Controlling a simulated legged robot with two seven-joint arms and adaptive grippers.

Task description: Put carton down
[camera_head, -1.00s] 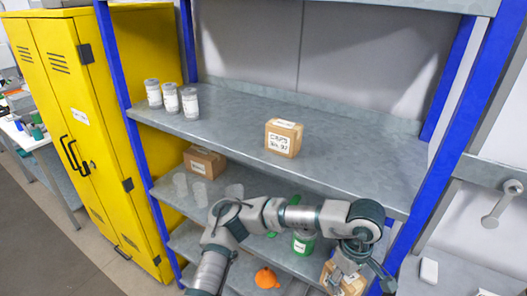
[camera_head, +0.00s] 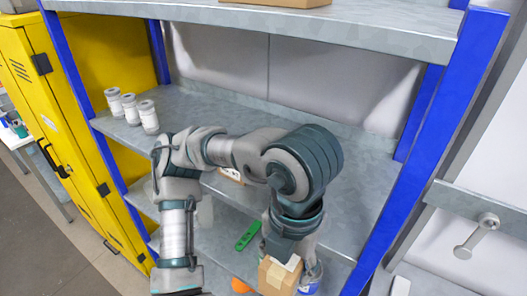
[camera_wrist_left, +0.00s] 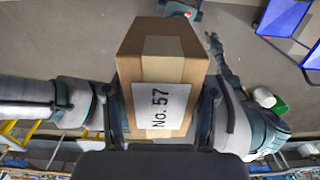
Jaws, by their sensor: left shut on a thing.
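My left gripper (camera_head: 283,254) is shut on a brown carton (camera_head: 280,277) near the bottom of the head view. In the left wrist view the carton (camera_wrist_left: 163,62) sits between the two fingers, with a white label reading "No. 57" facing the camera. The carton is held in front of the lower shelves, and I cannot tell whether it touches anything below. My left arm reaches across the shelf rack and hides part of its middle. My right gripper is not clearly seen in either view.
Three white-grey jars (camera_head: 131,110) stand at the left of the middle shelf (camera_head: 360,175). Another carton (camera_head: 231,174) is mostly hidden behind my arm. A green item (camera_head: 248,236) lies lower down. Blue posts (camera_head: 434,135) flank the rack; a yellow cabinet (camera_head: 110,62) stands left.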

